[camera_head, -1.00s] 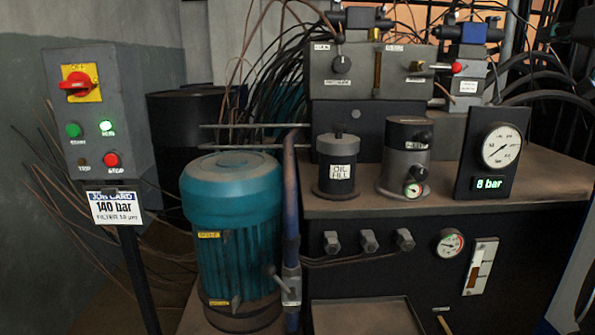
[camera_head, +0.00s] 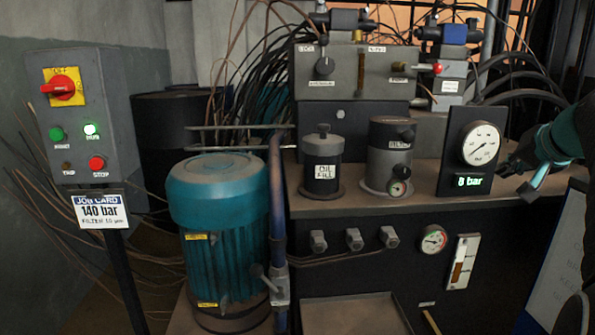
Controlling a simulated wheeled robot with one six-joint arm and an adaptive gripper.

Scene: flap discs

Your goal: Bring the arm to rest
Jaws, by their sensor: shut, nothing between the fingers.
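My gripper (camera_head: 506,171) is at the right side of the view, beside the pressure gauge panel (camera_head: 471,152) and above the right end of the bench top. Its fingers are dark and small here, and they look shut and empty. The teal and black end of my arm reaches in from the right edge. A gap shows between the gripper and the gauge panel, though depth is hard to judge.
A hydraulic power unit (camera_head: 375,240) fills the middle. A switch box (camera_head: 82,115) is at left. A pale board (camera_head: 560,255) leans at lower right.

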